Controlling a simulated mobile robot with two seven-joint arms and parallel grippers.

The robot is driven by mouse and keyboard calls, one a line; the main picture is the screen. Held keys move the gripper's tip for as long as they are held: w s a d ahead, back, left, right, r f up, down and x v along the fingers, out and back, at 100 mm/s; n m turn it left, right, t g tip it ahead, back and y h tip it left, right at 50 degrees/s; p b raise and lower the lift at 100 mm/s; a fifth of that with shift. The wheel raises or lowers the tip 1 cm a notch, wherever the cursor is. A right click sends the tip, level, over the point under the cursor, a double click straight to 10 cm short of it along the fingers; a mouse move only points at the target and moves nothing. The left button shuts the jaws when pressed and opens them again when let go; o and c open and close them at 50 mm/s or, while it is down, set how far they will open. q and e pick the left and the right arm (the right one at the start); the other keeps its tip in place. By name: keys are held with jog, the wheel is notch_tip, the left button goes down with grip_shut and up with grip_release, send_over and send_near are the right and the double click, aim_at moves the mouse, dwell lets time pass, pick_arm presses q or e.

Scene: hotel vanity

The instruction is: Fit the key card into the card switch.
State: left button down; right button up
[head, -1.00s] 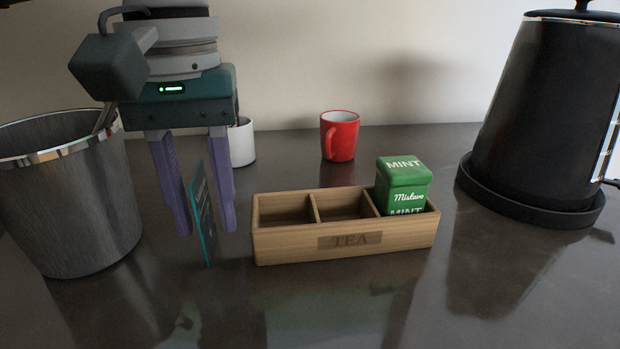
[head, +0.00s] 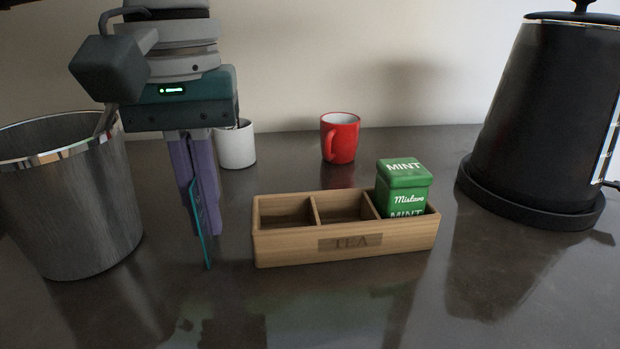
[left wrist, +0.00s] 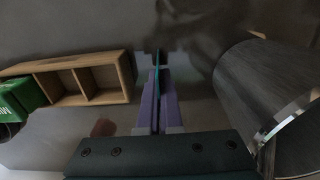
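The key card (head: 203,232) is a thin teal card, seen nearly edge-on and upright in the head view. My left gripper (head: 207,228) points down with its purple fingers closed together on the card, left of the tea box. In the left wrist view the card (left wrist: 157,62) sticks out as a thin teal edge between the fingertips of the left gripper (left wrist: 158,85). The card's lower end is near the counter; I cannot tell whether it touches. The card switch is not visible in these views. My right gripper is not in view.
A wooden tea box (head: 345,244) holds a green mint tin (head: 403,190) in its right compartment. A metal bucket (head: 65,205) stands close left of the gripper. Behind are a white cup (head: 238,147) and red mug (head: 340,138). A black kettle (head: 545,110) stands right. The front counter is clear.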

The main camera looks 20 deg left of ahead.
pick_arm(q)
jog(key=s+d+r+m+p, duration=0.1)
jog(key=s+r+m+p, duration=0.1)
jog(key=r+p, duration=1.7)
jog(key=s+d+r+m+p, duration=0.1)
jog(key=s+r+m+p, duration=0.1)
jog(key=r+p, duration=1.7)
jog(key=s+d+r+m+p, duration=0.2)
jog(key=s+r+p, duration=0.1)
jog(key=r+p, duration=1.7)
notch_tip(320, 180, up, 8)
jog(key=shift+f, duration=0.1)
jog(key=shift+d+f, duration=0.1)
